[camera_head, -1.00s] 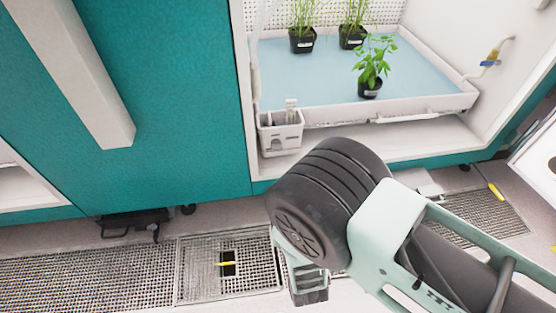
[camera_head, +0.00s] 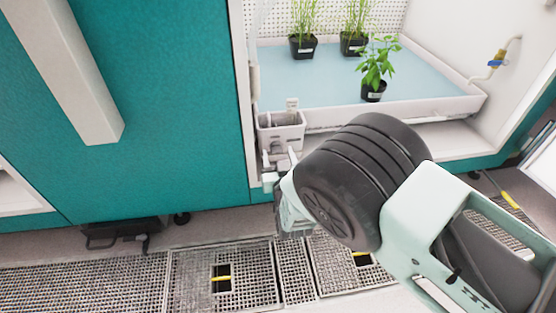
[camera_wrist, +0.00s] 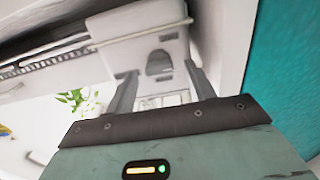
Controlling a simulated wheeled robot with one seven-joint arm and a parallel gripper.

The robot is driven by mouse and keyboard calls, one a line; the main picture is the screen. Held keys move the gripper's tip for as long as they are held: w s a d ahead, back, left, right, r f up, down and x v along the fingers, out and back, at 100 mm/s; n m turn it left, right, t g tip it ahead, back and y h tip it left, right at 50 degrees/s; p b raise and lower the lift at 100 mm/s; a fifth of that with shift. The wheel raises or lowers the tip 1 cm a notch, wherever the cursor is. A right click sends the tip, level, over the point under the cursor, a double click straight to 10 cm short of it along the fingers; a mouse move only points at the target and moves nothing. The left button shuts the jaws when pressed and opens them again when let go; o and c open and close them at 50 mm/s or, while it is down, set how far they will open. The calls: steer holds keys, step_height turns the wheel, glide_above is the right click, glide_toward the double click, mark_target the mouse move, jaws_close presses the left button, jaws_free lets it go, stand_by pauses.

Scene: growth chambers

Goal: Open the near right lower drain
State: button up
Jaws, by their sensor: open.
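A white box (camera_head: 281,131) sits at the front left corner of the planting tray in the open chamber. In the wrist view the box (camera_wrist: 130,18) is straight ahead, with a grey arched tab (camera_wrist: 160,62) low on its face. My gripper (camera_head: 279,165) is open just in front of and below the box. In the wrist view its fingers (camera_wrist: 160,70) stand either side of the tab, with nothing held; contact is not clear. Yellow handles show in square floor openings (camera_head: 221,279) and (camera_head: 361,255). Which part is the named drain, I cannot tell.
The white tray (camera_head: 430,107) holds a blue mat and potted plants. A teal door (camera_head: 180,120) with a long white handle (camera_head: 75,75) stands left. A blue-handled valve (camera_head: 495,63) is on the right wall. Metal floor grating (camera_head: 80,285) runs along the front.

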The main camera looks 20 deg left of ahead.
steer(key=shift+w+a, duration=0.15)
steer(key=shift+w, duration=0.15)
steer(key=c, duration=1)
